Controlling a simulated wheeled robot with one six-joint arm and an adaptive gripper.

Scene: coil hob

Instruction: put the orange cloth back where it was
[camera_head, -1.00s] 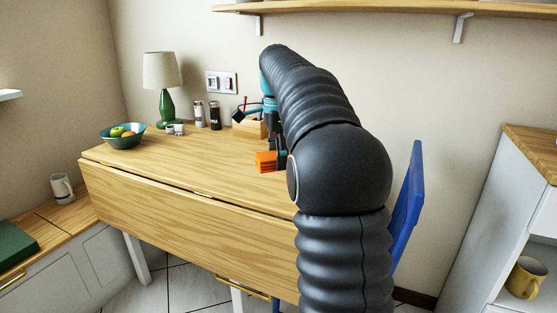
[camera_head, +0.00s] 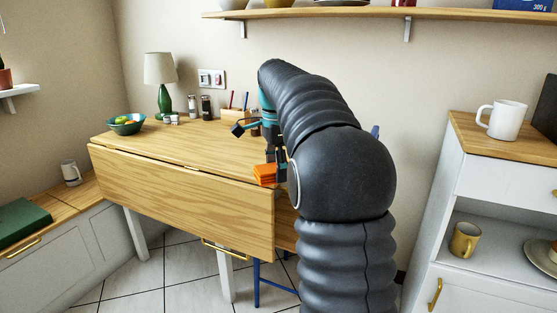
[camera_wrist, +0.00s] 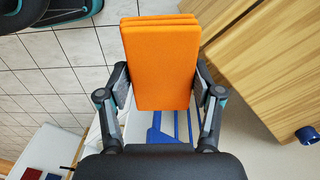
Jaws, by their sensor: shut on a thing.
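The cloth appears held in the air beside the wooden table (camera_head: 180,195). I cannot tell where it lay originally.
A bowl of fruit (camera_head: 126,124), a green lamp (camera_head: 165,95) and shakers (camera_head: 206,107) stand at the table's back. A white cabinet (camera_head: 500,180) at right bears a white mug (camera_head: 503,119); a yellow mug (camera_head: 464,240) is on its shelf. Blue chair legs (camera_head: 270,287) show below.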

